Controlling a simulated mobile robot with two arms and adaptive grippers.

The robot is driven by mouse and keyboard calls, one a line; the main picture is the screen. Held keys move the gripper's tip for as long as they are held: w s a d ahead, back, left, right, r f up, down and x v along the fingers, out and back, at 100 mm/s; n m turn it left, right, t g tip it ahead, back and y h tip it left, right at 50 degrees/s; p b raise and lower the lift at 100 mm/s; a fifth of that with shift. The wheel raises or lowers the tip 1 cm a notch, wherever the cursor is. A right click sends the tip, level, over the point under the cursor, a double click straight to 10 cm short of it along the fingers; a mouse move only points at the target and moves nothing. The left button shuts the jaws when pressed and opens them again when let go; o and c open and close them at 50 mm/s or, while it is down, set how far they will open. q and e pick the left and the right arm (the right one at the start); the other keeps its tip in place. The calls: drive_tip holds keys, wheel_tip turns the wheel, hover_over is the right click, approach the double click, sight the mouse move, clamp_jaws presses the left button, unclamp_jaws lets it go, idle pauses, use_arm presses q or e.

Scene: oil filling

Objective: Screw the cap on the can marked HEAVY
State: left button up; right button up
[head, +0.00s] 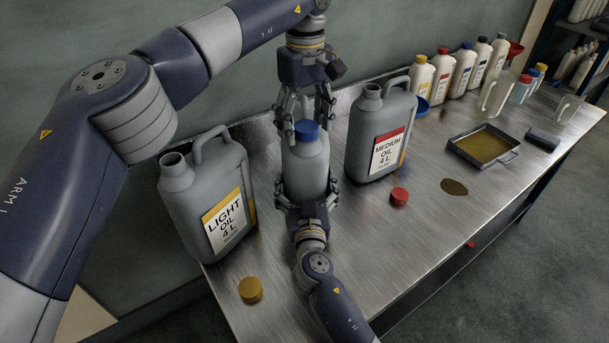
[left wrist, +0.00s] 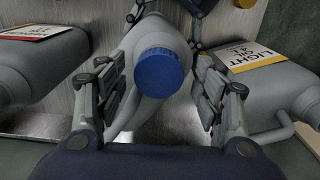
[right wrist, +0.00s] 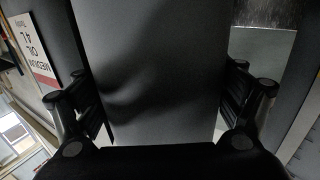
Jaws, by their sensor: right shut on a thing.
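A grey can (head: 306,172) stands between two other cans on the metal table; its label is hidden. A blue cap (head: 306,131) sits at the top of its neck; whether it is threaded cannot be told. The cap also shows in the left wrist view (left wrist: 159,72). My left gripper (head: 305,118) hangs over the can from above and behind, open, its fingers apart on either side of the cap without touching it. My right gripper (head: 307,197) is shut on the can's body from the front. In the right wrist view the can body (right wrist: 160,75) fills the space between its fingers.
The LIGHT can (head: 205,195) stands uncapped at left, a yellow cap (head: 251,290) before it. The MEDIUM can (head: 380,130) stands uncapped at right, near a red cap (head: 399,197). An oil tray (head: 483,146), an oil spill (head: 454,187) and several bottles (head: 443,74) lie farther right.

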drive_tip(key=shift+r, duration=0.1)
use_arm(q)
drive_tip(key=shift+r, duration=3.75)
use_arm(e)
drive_tip(key=o, duration=1.9)
drive_tip(key=s, duration=1.2)
drive_tip(key=shift+d, duration=0.35)
use_arm(q)
drive_tip(key=shift+f, duration=0.1)
